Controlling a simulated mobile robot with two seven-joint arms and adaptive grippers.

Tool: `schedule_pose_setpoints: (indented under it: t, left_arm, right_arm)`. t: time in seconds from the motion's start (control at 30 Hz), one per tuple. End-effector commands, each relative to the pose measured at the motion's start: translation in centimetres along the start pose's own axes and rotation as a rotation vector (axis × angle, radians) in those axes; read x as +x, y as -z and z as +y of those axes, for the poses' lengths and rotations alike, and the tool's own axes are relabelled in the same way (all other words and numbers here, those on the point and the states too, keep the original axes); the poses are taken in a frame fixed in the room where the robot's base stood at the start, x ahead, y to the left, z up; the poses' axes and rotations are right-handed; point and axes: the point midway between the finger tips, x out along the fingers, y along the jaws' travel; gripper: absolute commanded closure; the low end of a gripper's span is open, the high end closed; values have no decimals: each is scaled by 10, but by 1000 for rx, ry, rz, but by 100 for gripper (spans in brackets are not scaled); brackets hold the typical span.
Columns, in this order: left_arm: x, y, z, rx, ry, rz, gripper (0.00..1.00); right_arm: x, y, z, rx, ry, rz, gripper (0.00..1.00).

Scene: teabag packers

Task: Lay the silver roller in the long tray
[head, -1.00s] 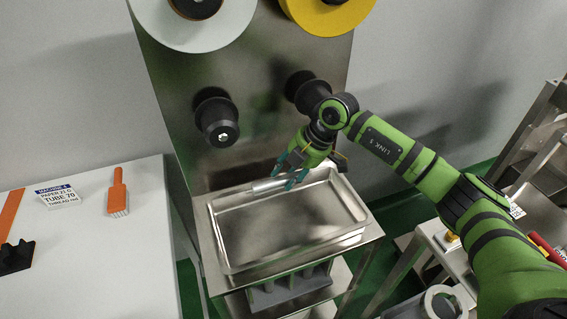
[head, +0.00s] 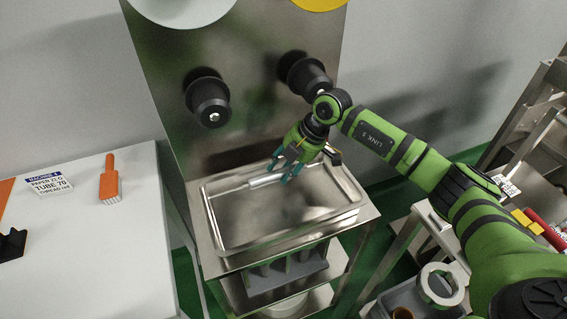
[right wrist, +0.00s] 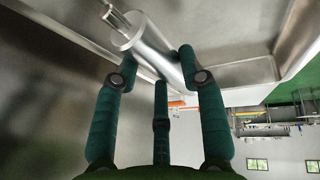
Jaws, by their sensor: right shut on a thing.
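The silver roller (head: 264,181) is a short metal cylinder with a thin shaft at its end. My right gripper (head: 287,172) is shut on it near its right end, over the back part of the long tray (head: 232,264), a shallow steel tray with a raised rim. In the right wrist view the roller (right wrist: 150,47) lies between the teal fingers (right wrist: 158,75), tilted across the picture. Whether the roller touches the tray floor I cannot tell. The tray looks otherwise empty. My left gripper is not in view.
A steel panel with two black spindles (head: 209,101) stands behind the tray. A white table (head: 90,260) at left holds an orange brush (head: 109,178) and a label card (head: 49,184). A grey rack (head: 285,272) sits below the tray. A cart (head: 425,235) stands at right.

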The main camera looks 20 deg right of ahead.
Motion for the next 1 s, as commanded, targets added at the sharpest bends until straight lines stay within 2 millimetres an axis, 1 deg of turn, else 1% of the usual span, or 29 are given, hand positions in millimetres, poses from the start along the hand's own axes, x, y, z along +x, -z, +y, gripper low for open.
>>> schedule_pose_setpoints:
  t: [0.03, 0.2, 0.43, 0.6, 0.87, 0.9, 0.93, 0.97, 1.0]
  left_arm:
    - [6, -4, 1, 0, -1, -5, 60]
    - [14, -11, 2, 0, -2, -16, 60]
    - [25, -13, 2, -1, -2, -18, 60]
    - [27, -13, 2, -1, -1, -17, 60]
    - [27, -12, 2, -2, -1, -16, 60]
    - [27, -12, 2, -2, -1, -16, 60]
    - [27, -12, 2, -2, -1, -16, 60]
    - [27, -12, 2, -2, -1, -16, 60]
    - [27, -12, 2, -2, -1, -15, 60]
  right_arm:
    - [7, -3, -2, 0, 0, 1, 97]
    - [22, -9, -6, 1, 0, 1, 97]
    - [41, -17, -11, 0, 0, 1, 97]
    - [46, -19, -12, 0, -1, 2, 97]
    - [47, -20, -13, 0, -1, 1, 97]
    - [47, -20, -13, 0, -1, 1, 51]
    - [47, -20, -13, 0, -1, 1, 39]
    - [47, -20, -13, 0, -1, 1, 32]
    - [47, -20, -13, 0, -1, 1, 32]
